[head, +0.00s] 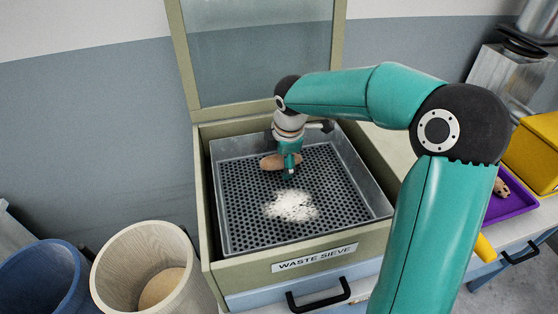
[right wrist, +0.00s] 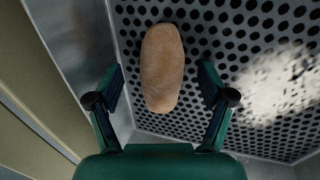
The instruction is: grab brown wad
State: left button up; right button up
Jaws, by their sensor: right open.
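The brown wad (head: 271,162) is an oblong, light-brown lump on the perforated floor of the waste sieve (head: 234,220), near its back left. In the right wrist view the wad (right wrist: 162,68) stands out between and beyond the two fingers. My right gripper (head: 288,175) reaches down over the sieve, just in front of the wad in the head view, and covers part of it. In the right wrist view my right gripper (right wrist: 160,90) is open, with a finger apart from the wad on either side. My left gripper is not in view.
White fluff (head: 291,206) lies on the sieve floor in front of the wad. Metal walls surround the sieve, with a raised glazed lid (head: 258,50) behind. A wooden bin (head: 110,270) and blue bin (head: 40,280) stand left; a purple tray (head: 514,202) and yellow container (head: 535,150) are right.

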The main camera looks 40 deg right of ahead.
jog(key=c, duration=1.3)
jog(key=shift+r, duration=0.15)
